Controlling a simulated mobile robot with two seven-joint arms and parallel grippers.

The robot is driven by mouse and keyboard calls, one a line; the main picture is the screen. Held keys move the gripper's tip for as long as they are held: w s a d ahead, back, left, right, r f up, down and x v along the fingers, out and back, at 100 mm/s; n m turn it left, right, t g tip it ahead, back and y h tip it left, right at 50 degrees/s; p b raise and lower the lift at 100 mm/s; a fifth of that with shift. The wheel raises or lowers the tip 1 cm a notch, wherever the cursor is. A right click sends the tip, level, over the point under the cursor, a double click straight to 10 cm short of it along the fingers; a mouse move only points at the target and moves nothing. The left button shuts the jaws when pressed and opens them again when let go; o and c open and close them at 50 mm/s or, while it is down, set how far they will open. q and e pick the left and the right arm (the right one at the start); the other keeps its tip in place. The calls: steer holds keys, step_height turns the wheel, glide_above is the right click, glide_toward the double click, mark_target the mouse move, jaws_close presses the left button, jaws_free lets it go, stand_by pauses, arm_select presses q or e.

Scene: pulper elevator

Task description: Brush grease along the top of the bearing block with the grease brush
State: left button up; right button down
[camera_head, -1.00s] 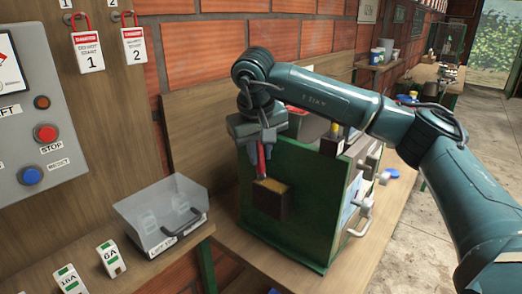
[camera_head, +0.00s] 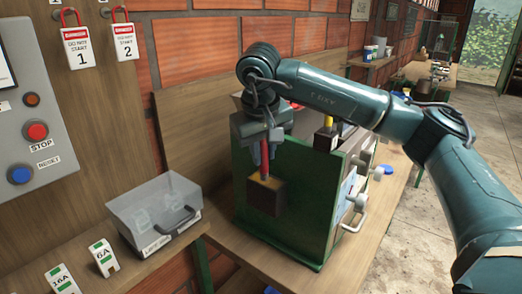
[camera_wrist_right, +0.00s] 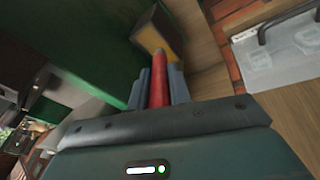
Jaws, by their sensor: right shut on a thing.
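The bearing block (camera_head: 264,200) is a dark brown block on the near face of the green machine housing, with a yellowish-tan top. The grease brush (camera_head: 265,157) has a red handle and stands upright in my right gripper (camera_head: 264,158). The gripper is shut on the handle, above the block. The brush's lower end is at the block's top; whether the bristles touch cannot be told. In the right wrist view, the red brush handle (camera_wrist_right: 158,80) lies between the fingers and points at the block (camera_wrist_right: 157,33). My left gripper is not in view.
The green housing (camera_head: 305,215) stands on a wooden bench (camera_head: 375,215). A second dark block with a yellow upright part (camera_head: 326,133) sits behind the gripper. A clear box (camera_head: 157,215) is left, below a grey control panel (camera_head: 35,120) and two hanging tags.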

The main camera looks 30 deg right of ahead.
steer(key=shift+s+d, duration=0.35)
steer(key=shift+s, duration=0.4)
steer(key=shift+s+d+b, duration=0.2)
steer(key=shift+s, duration=0.3)
steer(key=shift+s+d+b, duration=0.15)
steer(key=shift+s+b, duration=0.05)
steer(key=shift+s, duration=0.25)
steer(key=w+p+v, duration=0.1)
steer(key=p+v, duration=0.3)
steer(key=v, duration=0.3)
steer(key=shift+a, duration=0.3)
steer(key=shift+r, duration=0.15)
